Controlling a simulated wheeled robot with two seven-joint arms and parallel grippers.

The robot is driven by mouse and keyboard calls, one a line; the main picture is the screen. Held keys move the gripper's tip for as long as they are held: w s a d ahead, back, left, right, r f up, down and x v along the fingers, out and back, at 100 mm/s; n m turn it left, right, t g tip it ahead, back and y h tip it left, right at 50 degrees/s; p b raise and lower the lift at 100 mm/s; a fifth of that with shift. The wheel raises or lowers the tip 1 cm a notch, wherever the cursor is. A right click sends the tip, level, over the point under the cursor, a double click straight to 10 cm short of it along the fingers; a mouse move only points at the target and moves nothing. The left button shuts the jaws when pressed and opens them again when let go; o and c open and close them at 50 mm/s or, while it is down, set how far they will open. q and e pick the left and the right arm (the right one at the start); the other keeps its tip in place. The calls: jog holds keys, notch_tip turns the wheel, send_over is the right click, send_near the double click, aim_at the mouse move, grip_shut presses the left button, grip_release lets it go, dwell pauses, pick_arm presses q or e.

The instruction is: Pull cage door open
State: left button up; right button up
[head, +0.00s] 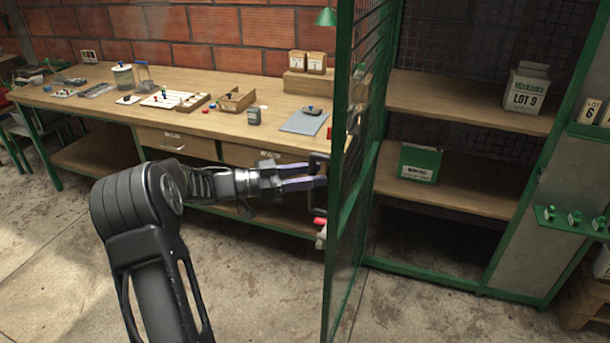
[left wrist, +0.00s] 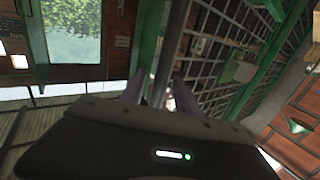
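The cage door (head: 333,235) is a green-framed wire mesh panel standing swung out from the cage, seen nearly edge-on in the head view. It also shows in the left wrist view (left wrist: 150,40). Its black handle (head: 318,156) sits on the free edge and shows as a grey bar in the left wrist view (left wrist: 172,50). My left gripper (head: 318,182) is at the handle, with its two fingers on either side of the bar; it looks shut on it, though the contact is partly hidden. My right gripper is not in view.
Inside the cage, wooden shelves (head: 455,105) hold a white LOT 9 box (head: 525,90) and a green box (head: 419,163). A workbench (head: 100,100) with trays and small parts stands along the brick wall behind my left arm. The concrete floor (head: 60,270) is clear at front left.

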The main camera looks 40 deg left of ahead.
pick_arm(q)
jog(key=shift+s+a, duration=0.1)
jog(key=v, duration=0.7)
jog(key=shift+s+a, duration=0.15)
jog(key=shift+s, duration=0.1)
dwell(0.6)
